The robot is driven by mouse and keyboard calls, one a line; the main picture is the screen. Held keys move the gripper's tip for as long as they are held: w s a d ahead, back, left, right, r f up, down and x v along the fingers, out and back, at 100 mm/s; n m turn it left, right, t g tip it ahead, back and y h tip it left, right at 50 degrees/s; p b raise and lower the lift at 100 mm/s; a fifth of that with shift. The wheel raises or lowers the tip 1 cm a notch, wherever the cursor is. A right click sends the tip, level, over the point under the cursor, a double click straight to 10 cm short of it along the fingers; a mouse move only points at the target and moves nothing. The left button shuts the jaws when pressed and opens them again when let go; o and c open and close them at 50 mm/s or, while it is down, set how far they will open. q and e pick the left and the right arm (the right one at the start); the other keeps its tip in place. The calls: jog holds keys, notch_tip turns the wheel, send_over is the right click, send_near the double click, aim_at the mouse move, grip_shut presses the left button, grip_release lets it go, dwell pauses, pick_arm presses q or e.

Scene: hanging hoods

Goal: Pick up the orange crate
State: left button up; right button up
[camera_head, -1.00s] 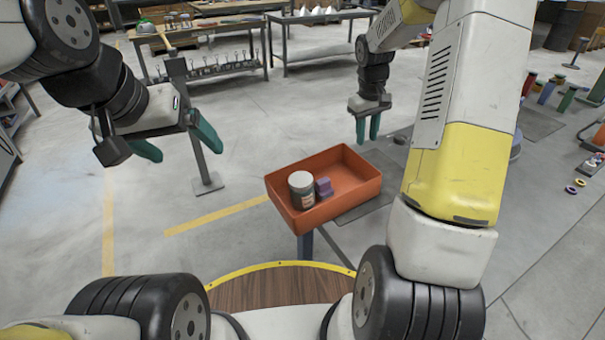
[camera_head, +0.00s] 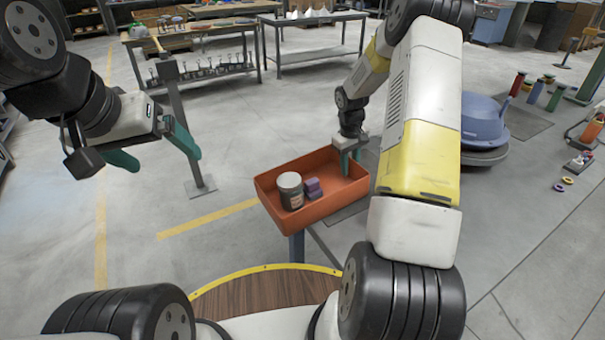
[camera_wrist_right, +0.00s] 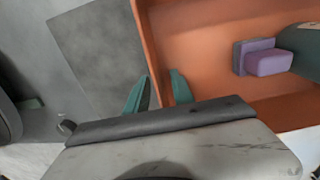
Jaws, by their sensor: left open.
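The orange crate (camera_head: 325,210) stands on a post-like support in the middle of the head view. It holds a grey jar (camera_head: 290,190) and a purple block (camera_head: 313,187). My right gripper (camera_head: 351,164) is at the crate's far right wall, pointing down. In the right wrist view the crate wall (camera_wrist_right: 152,50) runs between its two green fingers (camera_wrist_right: 158,92), one outside and one inside. The fingers look spread, with gaps beside the wall. My left gripper (camera_head: 162,158) is open and empty, left of the crate and apart from it.
A blue rounded hood (camera_head: 485,118) stands on the right, with several coloured posts (camera_head: 535,90) behind it. Workbenches (camera_head: 200,60) line the back. A thin metal stand (camera_head: 185,115) is behind my left gripper. The floor between is clear.

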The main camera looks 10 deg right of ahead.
grip_shut()
jog(key=shift+r, duration=0.1)
dwell(1.3)
